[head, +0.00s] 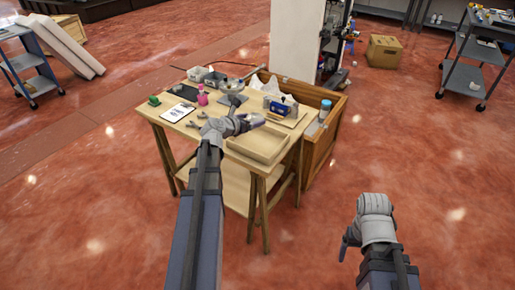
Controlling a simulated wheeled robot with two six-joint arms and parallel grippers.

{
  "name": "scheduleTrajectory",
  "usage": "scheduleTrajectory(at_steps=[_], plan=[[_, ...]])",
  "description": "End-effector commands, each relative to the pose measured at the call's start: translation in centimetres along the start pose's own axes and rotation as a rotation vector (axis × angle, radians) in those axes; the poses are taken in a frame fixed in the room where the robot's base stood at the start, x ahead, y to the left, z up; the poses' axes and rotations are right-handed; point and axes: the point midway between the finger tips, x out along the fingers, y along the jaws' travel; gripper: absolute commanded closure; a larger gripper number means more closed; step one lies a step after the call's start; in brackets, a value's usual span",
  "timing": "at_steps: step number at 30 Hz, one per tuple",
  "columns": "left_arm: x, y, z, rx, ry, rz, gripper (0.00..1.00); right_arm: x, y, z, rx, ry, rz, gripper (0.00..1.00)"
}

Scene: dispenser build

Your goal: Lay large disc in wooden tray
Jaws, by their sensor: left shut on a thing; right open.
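The wooden tray (284,149) is a shallow, light wood box at the front right of the wooden table. Its inside looks empty. My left gripper (256,120) is over the table, just above the tray's back left part. It is shut on a small grey thing that looks like the large disc, seen nearly edge-on and partly hidden by the fingers. My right gripper (345,246) is open and empty, low over the floor to the right of the table.
The table (165,125) holds a clipboard (178,113), a pink bottle (202,97), grey bins (214,79) and a blue device (278,107). A wooden crate (322,148) stands against its right side. Open red floor lies around my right arm.

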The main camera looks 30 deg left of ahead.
Motion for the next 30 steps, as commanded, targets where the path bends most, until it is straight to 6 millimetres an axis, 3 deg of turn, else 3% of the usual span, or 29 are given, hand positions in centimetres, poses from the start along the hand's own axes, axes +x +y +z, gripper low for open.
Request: scheduleTrajectory(at_steps=[5, 15, 23, 30], plan=[[0.5, 0.0, -1.1, -0.001, -0.001, 0.000, 1.00, 1.2, -0.1, -0.1, 0.000, 0.000, 0.000, 0.16], [2.3, 0.0, -5.4, -0.001, -0.001, 0.000, 1.00, 5.9, -0.6, -0.3, 0.000, 0.000, 0.000, 0.16], [2.4, 0.0, -5.7, -0.001, -0.001, 0.000, 1.00, 6.2, -0.6, -0.4, 0.000, 0.000, 0.000, 0.16], [3.2, 0.0, -7.7, -0.001, -0.001, 0.000, 1.00, 8.3, -0.8, -0.5, 0.000, 0.000, 0.000, 0.16]])
